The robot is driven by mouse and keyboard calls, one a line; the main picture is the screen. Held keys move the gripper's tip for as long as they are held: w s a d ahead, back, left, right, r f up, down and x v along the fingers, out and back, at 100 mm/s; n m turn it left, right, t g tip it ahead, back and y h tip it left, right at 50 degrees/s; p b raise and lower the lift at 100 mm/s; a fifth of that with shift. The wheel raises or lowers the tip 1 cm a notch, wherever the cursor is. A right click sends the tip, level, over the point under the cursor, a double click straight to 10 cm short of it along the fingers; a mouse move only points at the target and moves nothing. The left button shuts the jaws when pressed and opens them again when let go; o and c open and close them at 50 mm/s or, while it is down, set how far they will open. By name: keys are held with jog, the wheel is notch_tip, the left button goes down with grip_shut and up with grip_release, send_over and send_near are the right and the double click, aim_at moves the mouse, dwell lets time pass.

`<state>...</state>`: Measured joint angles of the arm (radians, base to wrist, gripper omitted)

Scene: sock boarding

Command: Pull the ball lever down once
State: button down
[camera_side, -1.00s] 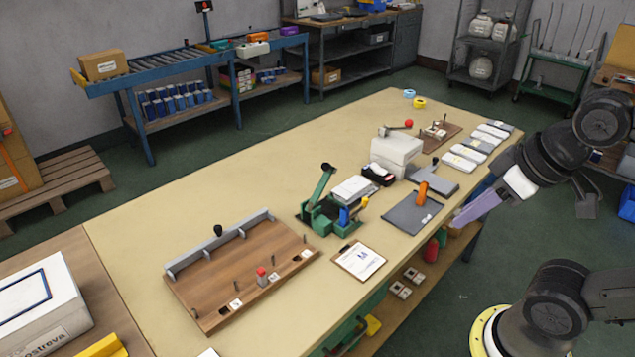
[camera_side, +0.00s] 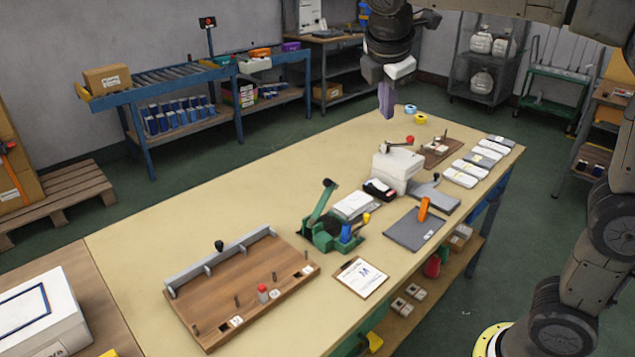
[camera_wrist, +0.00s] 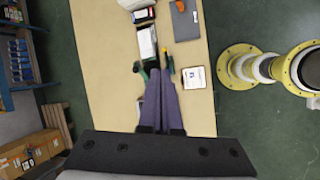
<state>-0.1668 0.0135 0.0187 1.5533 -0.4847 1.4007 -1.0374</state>
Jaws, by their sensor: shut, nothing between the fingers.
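My gripper (camera_side: 387,113) has long purple fingers, shut and empty, pointing down in the air near the table's far edge. The fingers also show in the wrist view (camera_wrist: 160,78). In the side view, a lever with a red ball (camera_side: 410,139) sits on top of a white boxy machine (camera_side: 397,160), below and right of the fingertips. Other levers have dark knobs: a green press (camera_side: 325,220) has a raised arm with a black end (camera_side: 329,183), and a black knob (camera_side: 219,246) stands at the grey rail of a wooden board. The fingers partly hide the press in the wrist view.
The wooden board (camera_side: 215,305) with pegs lies at the front left. A clipboard (camera_side: 361,277), a grey mat (camera_side: 413,229) with an orange handle, and several white packets (camera_side: 470,167) lie rightward. Tape rolls (camera_side: 420,119) are at the far end. The table's left back is clear.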

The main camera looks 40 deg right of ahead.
jog(key=w+a+f+n+g+h, duration=0.1)
jog(key=w+a+f+n, duration=0.1)
jog(key=w+a+f, duration=0.3)
jog(key=w+a+f+n+h, duration=0.1)
jog(key=w+a+f, duration=0.4)
jog(key=w+f, duration=0.6)
jog(key=shift+a+n+g+h, duration=0.15)
jog(key=shift+n+g+h, duration=0.2)
jog(key=shift+n, duration=0.55)
send_near(323, 201)
jog(key=shift+w+d+f, duration=0.1)
jog(key=shift+d, duration=0.6)
jog(key=shift+w+d+f, duration=0.1)
jog(key=shift+w+d, duration=0.05)
jog(key=shift+d, duration=0.55)
jog(key=shift+w+d+f, duration=0.1)
jog(key=shift+d+f, duration=0.05)
jog(key=shift+d, duration=0.55)
jog(key=shift+d, duration=0.15)
